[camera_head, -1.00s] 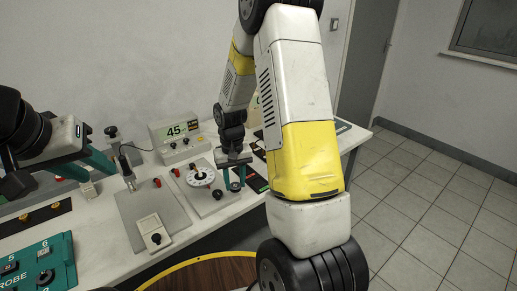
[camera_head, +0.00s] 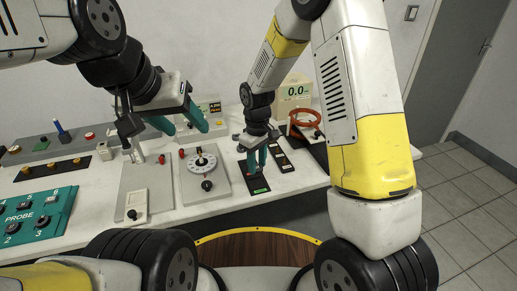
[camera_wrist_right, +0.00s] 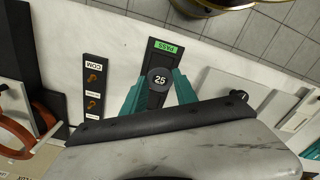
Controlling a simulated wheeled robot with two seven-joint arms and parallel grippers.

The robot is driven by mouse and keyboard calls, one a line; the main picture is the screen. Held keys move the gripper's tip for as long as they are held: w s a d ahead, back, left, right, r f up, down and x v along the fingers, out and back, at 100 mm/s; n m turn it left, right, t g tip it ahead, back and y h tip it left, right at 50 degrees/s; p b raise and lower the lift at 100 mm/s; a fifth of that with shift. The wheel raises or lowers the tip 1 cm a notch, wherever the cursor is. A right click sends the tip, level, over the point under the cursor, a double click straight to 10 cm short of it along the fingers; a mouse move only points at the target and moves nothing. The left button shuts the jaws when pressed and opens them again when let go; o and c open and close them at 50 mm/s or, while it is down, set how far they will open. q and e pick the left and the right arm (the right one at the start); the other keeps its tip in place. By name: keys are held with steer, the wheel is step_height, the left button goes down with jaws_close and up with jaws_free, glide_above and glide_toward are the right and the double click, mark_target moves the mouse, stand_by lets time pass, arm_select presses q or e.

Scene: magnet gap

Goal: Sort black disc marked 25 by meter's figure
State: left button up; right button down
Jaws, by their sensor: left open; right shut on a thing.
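The black disc marked 25 (camera_wrist_right: 161,78) sits between the teal fingertips of my right gripper (camera_head: 256,168) in the right wrist view. That gripper is shut on it, over a dark tray with a green PASS label (camera_wrist_right: 166,47). The same tray (camera_head: 258,197) shows in the head view; I cannot tell whether the disc touches it. My left gripper (camera_head: 188,129) is open and empty, above the back of the bench. It covers much of the meter box (camera_head: 211,108), so its figure cannot be read now.
A plate with a white dial (camera_head: 202,161) lies left of the PASS tray. A second dark strip (camera_head: 281,158) lies to its right. Behind stand a red ring (camera_head: 305,124) and a box reading 0.0 (camera_head: 294,91). A teal PROBE box (camera_head: 38,214) is front left.

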mark_target(257, 183)
stand_by(0.3)
steer(key=shift+f, duration=2.8)
steer(key=shift+f, duration=0.15)
steer(key=c, duration=0.9)
jaws_free()
steer(key=c, duration=0.5)
